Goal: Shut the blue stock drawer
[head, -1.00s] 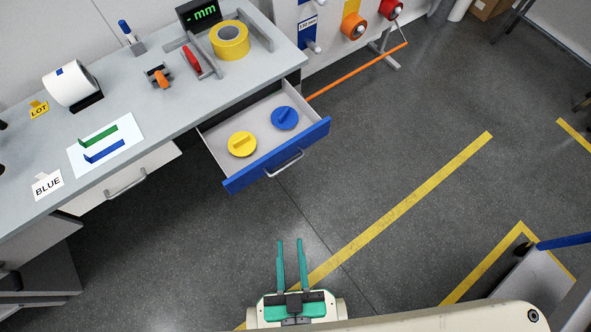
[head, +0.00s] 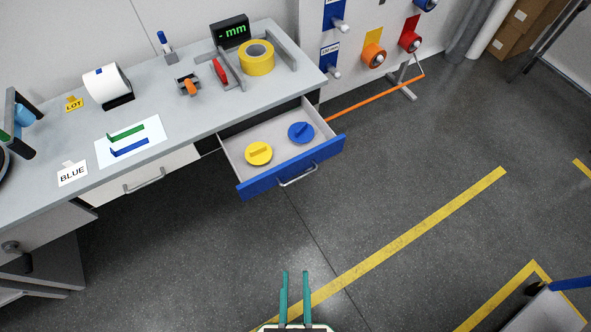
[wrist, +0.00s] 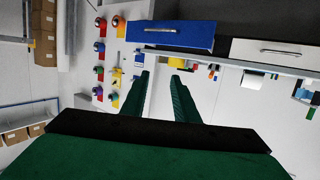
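The blue stock drawer (head: 292,168) stands pulled out from under the grey workbench, with a blue front and a silver bar handle (head: 298,177).
The workbench (head: 205,110) carries a yellow tape roll (head: 256,58), a white roll and a BLUE label card (head: 72,174). A white drawer (head: 140,178) is shut at left. An orange bar (head: 375,98) runs right of the drawer. The floor in front is clear.

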